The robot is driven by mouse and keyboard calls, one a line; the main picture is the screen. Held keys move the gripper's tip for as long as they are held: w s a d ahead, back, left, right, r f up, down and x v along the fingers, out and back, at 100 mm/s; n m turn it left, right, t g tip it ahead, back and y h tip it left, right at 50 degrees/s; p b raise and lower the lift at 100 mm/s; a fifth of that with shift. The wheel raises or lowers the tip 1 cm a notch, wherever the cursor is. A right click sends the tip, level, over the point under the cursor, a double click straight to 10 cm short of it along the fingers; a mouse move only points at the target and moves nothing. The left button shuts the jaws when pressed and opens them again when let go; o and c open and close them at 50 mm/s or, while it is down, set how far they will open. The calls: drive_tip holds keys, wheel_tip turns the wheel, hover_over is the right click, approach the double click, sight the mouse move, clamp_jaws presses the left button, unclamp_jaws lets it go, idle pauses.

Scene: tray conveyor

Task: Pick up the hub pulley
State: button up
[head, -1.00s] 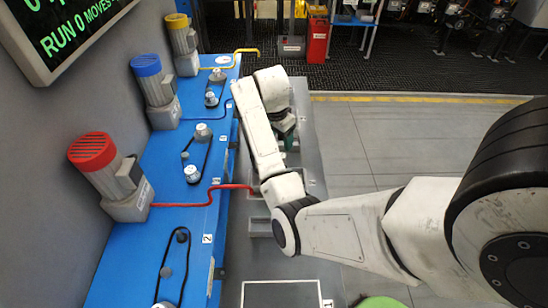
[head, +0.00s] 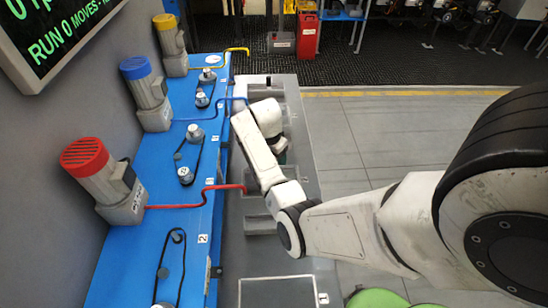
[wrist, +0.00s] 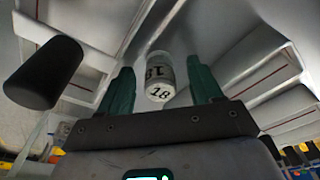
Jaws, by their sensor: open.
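My gripper (wrist: 162,82) has two green fingers, spread open in the wrist view. Between them is a pale cylindrical part (wrist: 159,78) marked 18, possibly the hub pulley; I cannot tell for sure. A gap shows beside it, and touch with the fingers is not clear. In the head view the wrist hangs over the grey bench strip with its trays, and only a bit of green finger shows; the part is hidden there. A dark cylinder (wrist: 43,73) is at left in the wrist view.
A blue bench (head: 135,240) at left carries red (head: 85,157), blue (head: 133,68) and yellow (head: 165,32) capped motors, belts and pulleys. Grey trays (head: 262,222) line the strip beside it. A white-outlined square (head: 280,290) lies in front. Open floor is at right.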

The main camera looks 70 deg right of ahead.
drive_tip(key=shift+c, duration=0.5)
drive_tip(key=c, duration=1)
drive_tip(key=shift+c, duration=0.2)
drive_tip(key=shift+r, duration=0.15)
